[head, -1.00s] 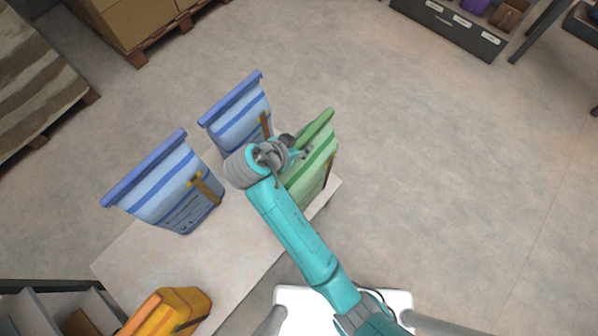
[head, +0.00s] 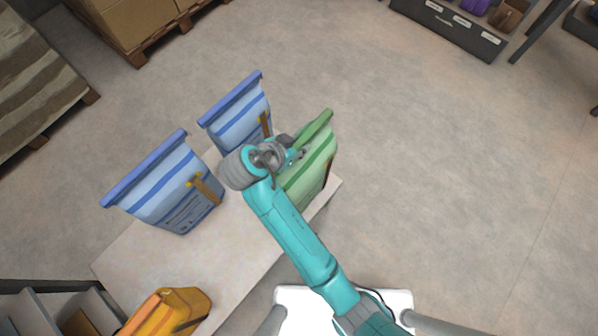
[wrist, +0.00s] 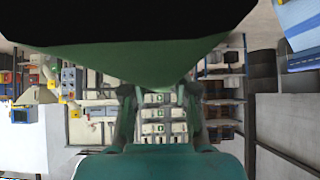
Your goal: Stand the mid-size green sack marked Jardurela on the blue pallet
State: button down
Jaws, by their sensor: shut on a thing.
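The green sack (head: 318,160) stands upright on the pale table at its right end, partly hidden by my arm. No marking can be read on it. My gripper (head: 298,154) is at the sack's upper left side, shut on it. In the wrist view the green sack (wrist: 135,62) fills the top, mostly in dark shadow, close above the gripper fingers (wrist: 157,105). No blue pallet shows in either view.
Two blue sacks (head: 170,190) (head: 238,118) stand left of the green one on the table (head: 135,255). A yellow-orange sack (head: 168,312) is at the near left. Boxes on a wooden pallet (head: 128,22) stand far back. The floor to the right is clear.

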jog(key=shift+v, duration=2.25)
jog(key=c, duration=0.9)
grip_release()
jog(key=shift+s+f, duration=0.1)
jog(key=shift+v, duration=3.7)
